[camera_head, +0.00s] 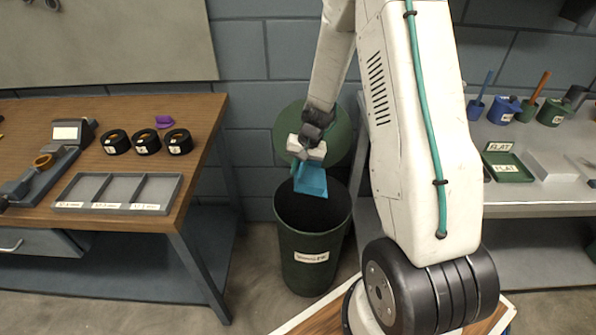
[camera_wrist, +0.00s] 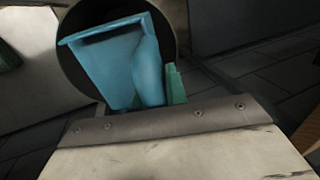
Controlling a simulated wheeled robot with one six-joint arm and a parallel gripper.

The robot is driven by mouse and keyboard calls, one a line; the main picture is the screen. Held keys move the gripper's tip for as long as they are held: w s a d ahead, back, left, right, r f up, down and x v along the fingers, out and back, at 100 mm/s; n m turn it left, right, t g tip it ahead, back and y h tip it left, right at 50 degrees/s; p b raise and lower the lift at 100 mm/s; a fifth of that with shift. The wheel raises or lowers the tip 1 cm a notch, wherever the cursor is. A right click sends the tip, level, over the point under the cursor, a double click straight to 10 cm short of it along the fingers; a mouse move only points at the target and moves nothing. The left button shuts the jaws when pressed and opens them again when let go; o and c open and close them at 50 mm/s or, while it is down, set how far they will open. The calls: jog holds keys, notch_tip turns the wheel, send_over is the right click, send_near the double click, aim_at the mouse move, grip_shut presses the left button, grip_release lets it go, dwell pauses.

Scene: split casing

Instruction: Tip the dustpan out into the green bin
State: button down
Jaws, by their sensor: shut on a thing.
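The blue dustpan (camera_head: 311,182) hangs below my gripper (camera_head: 306,160), which is shut on it. In the head view the dustpan slants downward over the open mouth of the dark green bin (camera_head: 309,252). The bin stands upright on the floor with a white label on its front and its lid raised behind. In the wrist view the dustpan (camera_wrist: 112,60) covers much of the bin's round dark opening (camera_wrist: 76,84). I cannot see anything lying in the dustpan, and the inside of the bin is too dark to make out.
A wooden bench (camera_head: 205,135) with a grey divided tray (camera_head: 117,208) and several black rings stands to the left. A grey bench (camera_head: 530,195) with cups and a green tray (camera_head: 507,168) stands to the right. My arm hides part of the space between.

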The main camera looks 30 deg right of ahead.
jog(key=shift+r+g+h, duration=0.8)
jog(key=shift+r+h, duration=0.3)
jog(key=shift+h, duration=0.2)
